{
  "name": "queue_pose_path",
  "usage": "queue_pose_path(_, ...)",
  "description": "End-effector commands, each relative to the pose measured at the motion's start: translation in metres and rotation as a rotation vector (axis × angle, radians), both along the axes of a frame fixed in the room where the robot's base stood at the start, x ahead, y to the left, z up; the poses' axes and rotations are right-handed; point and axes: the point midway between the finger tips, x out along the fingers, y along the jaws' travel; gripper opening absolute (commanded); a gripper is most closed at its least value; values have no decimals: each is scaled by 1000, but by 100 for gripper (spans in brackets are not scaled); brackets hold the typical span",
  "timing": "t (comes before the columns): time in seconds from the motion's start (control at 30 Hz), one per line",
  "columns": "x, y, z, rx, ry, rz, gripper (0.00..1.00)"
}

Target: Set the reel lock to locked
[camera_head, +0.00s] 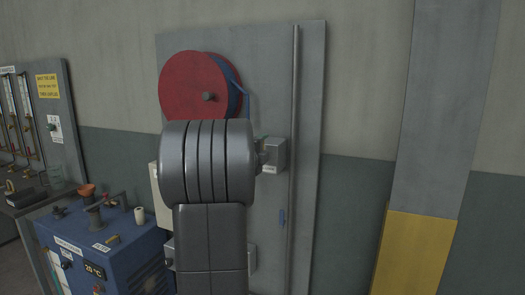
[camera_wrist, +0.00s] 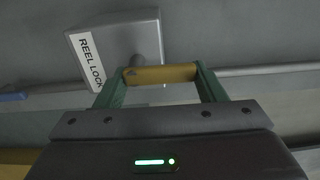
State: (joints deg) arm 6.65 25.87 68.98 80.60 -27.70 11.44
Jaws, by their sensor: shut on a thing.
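The reel lock is a grey box (camera_wrist: 112,45) with a white "REEL LOCK" label in the wrist view. A short grey post sticks out from its right side and meets a yellow bar-shaped handle (camera_wrist: 160,75). My gripper (camera_wrist: 161,76) has its green fingers at both ends of this handle and is shut on it. In the head view the lock box (camera_head: 275,154) shows just right of my arm, on a grey back panel. My fingers and the handle are mostly hidden there behind my arm. Which setting the lock stands at cannot be told.
A red reel (camera_head: 190,85) with blue hose hangs above my arm. A vertical pipe (camera_head: 294,120) runs right of the lock. A blue machine (camera_head: 100,250) with fittings on top stands at lower left. A grey and yellow column (camera_head: 425,190) is at right.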

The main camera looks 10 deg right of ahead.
Motion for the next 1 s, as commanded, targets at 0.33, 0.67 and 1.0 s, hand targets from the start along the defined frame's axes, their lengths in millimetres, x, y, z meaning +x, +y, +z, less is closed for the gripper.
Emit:
queue_pose_path(0.33,0,0,-1,1,0,0,85)
queue_pose_path(0.67,-14,10,-1,1,-1,1,85)
queue_pose_path(1.0,-71,48,-2,2,-1,2,85)
